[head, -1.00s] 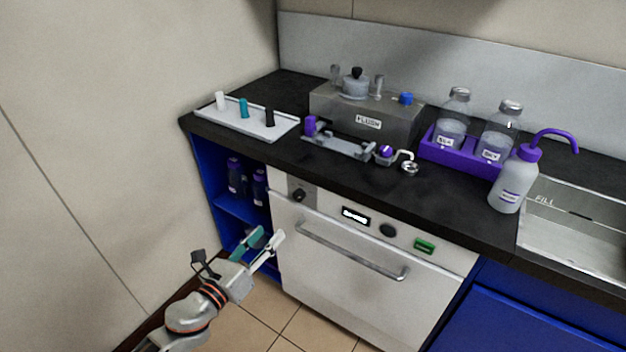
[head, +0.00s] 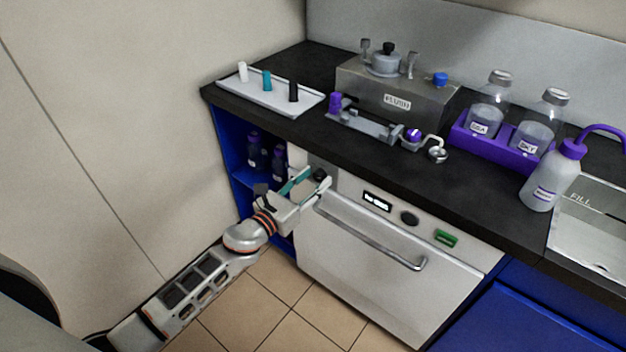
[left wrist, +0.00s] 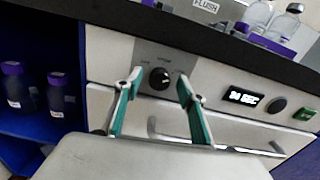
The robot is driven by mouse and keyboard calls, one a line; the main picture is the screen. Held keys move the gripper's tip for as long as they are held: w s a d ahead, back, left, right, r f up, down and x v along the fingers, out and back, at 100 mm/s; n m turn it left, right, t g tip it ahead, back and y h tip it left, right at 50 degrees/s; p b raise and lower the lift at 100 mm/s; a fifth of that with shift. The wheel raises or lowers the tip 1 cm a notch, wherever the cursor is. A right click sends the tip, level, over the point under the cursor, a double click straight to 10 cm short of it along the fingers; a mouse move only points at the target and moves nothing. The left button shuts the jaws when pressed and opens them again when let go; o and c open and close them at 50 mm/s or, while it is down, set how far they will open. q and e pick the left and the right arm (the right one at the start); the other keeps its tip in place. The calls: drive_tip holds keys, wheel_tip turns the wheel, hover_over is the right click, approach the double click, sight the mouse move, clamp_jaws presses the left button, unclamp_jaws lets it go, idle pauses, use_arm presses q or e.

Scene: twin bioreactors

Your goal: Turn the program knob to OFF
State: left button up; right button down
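The program knob (left wrist: 159,79) is a round black dial on a grey plate at the upper left of the white appliance front (head: 350,262). In the head view the knob (head: 320,175) shows just beyond my left gripper's fingertips. My left gripper (head: 309,178) is open, with teal-lined fingers pointing at the panel. In the left wrist view the fingers (left wrist: 158,84) stand on either side of the knob with gaps; whether they reach its depth I cannot tell. The printed marks around the knob are too small to read. My right gripper is not in view.
A handle bar (head: 370,238) runs across the appliance below the knob. A small display (head: 377,201), a dark round button (head: 409,218) and a green switch (head: 446,239) sit to the right. The black countertop (head: 400,180) overhangs above. An open blue shelf with purple-capped bottles (head: 254,150) is at left.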

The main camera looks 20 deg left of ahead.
use_arm(q)
drive_tip(key=c, duration=1.1)
